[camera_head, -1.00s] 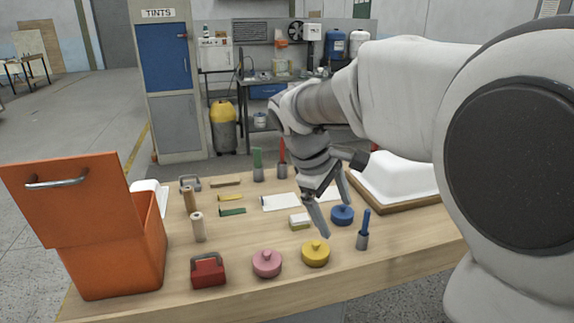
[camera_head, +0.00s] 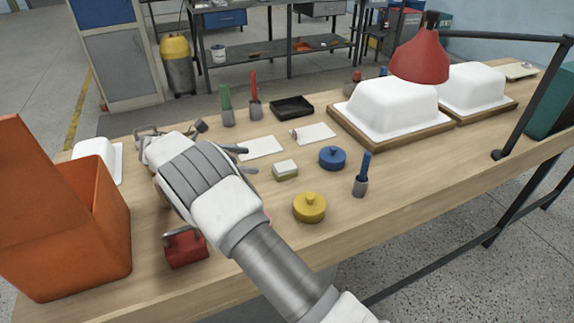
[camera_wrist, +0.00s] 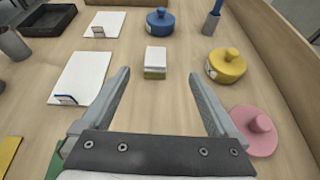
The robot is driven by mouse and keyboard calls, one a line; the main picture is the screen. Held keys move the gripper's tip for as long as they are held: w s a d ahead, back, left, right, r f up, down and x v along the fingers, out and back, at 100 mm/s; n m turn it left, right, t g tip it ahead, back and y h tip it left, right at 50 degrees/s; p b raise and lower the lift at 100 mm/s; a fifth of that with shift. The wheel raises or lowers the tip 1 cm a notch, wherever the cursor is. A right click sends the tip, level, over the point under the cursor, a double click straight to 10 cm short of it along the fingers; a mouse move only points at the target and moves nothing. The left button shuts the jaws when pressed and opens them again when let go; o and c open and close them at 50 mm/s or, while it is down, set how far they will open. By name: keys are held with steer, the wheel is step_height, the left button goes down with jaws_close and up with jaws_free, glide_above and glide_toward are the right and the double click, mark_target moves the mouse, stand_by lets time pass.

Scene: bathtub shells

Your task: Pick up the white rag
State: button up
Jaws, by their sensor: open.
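Two flat white sheets lie on the wooden table: one nearer (camera_head: 261,147), also in the wrist view (camera_wrist: 80,76), and one farther back (camera_head: 316,133), also in the wrist view (camera_wrist: 105,24). Each has a small clip-like piece at one edge. A small block with a white top and olive-green base (camera_head: 286,168) sits beside them; in the wrist view (camera_wrist: 155,58) it is centred just beyond the fingertips. I cannot tell which of these is the white rag. My gripper (camera_head: 243,160) is open and empty above the table, its fingers (camera_wrist: 159,76) spread wide and apart from the block.
A blue lidded pot (camera_head: 332,158), a yellow one (camera_head: 309,208) and a pink one (camera_wrist: 252,132) stand close by. An orange box (camera_head: 85,240) and red box (camera_head: 186,248) are left. White tub shells (camera_head: 390,108) and a red lamp (camera_head: 421,55) are right.

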mark_target(293, 166)
steer(key=shift+w+a+f, duration=0.2)
steer(key=shift+a+f, duration=0.2)
steer(key=shift+f, duration=0.15)
steer(key=shift+w+f+h, duration=0.15)
steer(key=shift+h, duration=0.15)
steer(key=b+x, duration=0.1)
steer(key=x, duration=1.1)
steer(key=shift+w, duration=0.1)
steer(key=b+x, duration=0.1)
steer(key=x, duration=0.4)
steer(key=shift+f, duration=0.25)
steer(key=c, duration=1.4)
